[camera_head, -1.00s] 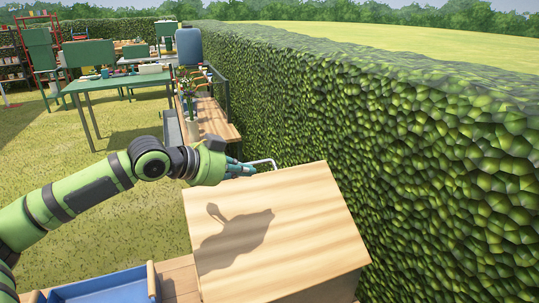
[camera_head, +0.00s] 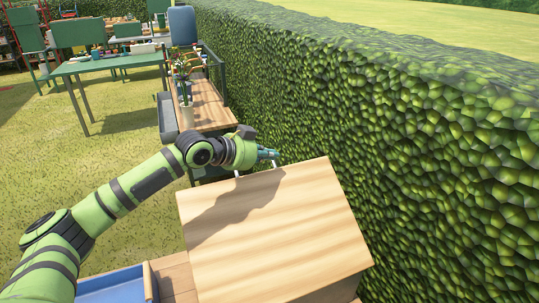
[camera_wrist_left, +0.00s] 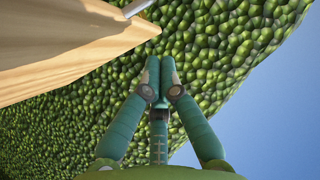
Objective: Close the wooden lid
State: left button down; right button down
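The wooden lid (camera_head: 275,235) is a broad, light wood panel at the lower middle of the head view. Its exact opening angle is hard to tell. A thin metal handle (camera_head: 281,172) shows at its far edge, partly hidden by my gripper. In the left wrist view the lid (camera_wrist_left: 60,60) is at the upper left, with the metal handle (camera_wrist_left: 138,8) by its edge. My left gripper (camera_head: 272,155) is just beyond the lid's far edge. Its fingertips (camera_wrist_left: 160,88) are together, with nothing between them, apart from the lid and handle. My right gripper is not in view.
A tall green hedge (camera_head: 400,140) runs along the right, close to the lid. A blue tray (camera_head: 112,287) is at the lower left. A wooden bench (camera_head: 208,110) with a potted plant (camera_head: 185,85) stands behind. A green table (camera_head: 105,65) is farther back on grass.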

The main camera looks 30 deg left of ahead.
aim_at(274, 163)
pick_arm(q)
jog(key=w+f, duration=0.1)
jog(key=w+a+f, duration=0.1)
jog(key=f, duration=0.1)
jog(key=shift+w+f+p, duration=0.1)
jog(key=shift+f+p, duration=0.05)
jog(key=shift+p, duration=0.15)
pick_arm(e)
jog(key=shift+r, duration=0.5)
